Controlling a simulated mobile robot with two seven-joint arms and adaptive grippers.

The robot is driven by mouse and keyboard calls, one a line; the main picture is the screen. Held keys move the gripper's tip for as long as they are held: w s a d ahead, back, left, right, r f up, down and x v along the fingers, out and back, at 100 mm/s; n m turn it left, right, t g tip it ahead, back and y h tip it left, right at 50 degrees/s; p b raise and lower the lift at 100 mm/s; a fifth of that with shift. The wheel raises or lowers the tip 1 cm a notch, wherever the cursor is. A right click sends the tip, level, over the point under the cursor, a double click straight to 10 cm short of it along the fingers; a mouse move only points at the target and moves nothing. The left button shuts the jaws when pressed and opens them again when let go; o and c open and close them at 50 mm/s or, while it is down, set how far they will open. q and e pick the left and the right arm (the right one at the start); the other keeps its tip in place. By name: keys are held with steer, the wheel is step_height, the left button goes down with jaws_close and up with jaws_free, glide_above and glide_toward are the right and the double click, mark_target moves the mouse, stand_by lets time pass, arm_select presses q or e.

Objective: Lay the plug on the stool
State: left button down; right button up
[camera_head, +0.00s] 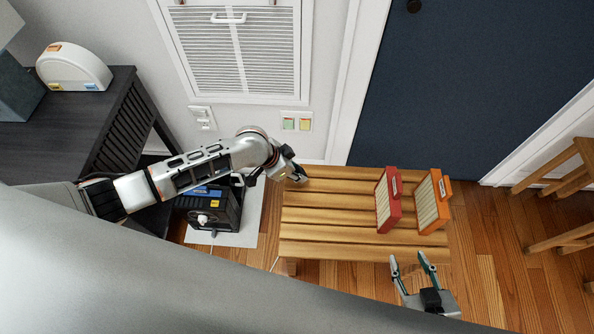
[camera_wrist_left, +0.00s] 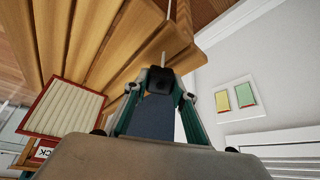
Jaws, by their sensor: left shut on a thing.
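The plug (camera_wrist_left: 162,82) is a small dark block between the fingertips of my left gripper (camera_wrist_left: 160,88) in the left wrist view, with a thin pale cord or rod above it. My left gripper (camera_head: 298,176) is shut on it at the stool's far left corner in the head view; the plug is hardly visible there. The stool (camera_head: 320,216) is a slatted wooden bench, also seen in the left wrist view (camera_wrist_left: 100,35). I cannot tell whether the plug touches it. My right gripper (camera_head: 413,263) is open and empty at the stool's near right edge.
A red-framed filter (camera_head: 388,200) and an orange-framed filter (camera_head: 432,201) stand on the stool's right side. Its left and middle slats are clear. A black device (camera_head: 222,212) sits on a white mat (camera_head: 240,238) left of it. Wall plates (camera_head: 297,122) and a dark desk (camera_head: 60,130) are behind.

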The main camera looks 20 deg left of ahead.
arm_select(q)
steer(key=shift+f, duration=0.45)
arm_select(e)
steer(key=shift+s+a+f, duration=0.1)
steer(key=shift+s+f, duration=0.15)
steer(key=shift+f, duration=0.15)
arm_select(q)
steer(key=shift+f+b, duration=0.55)
steer(key=shift+f, duration=0.2)
arm_select(e)
steer(key=shift+s+f, duration=0.4)
steer(key=shift+f, duration=0.25)
arm_select(q)
steer(key=c, duration=1.6)
jaws_free()
steer(key=v, duration=1.2)
steer(key=shift+d, duration=0.1)
arm_select(e)
steer(key=shift+w+r, duration=0.1)
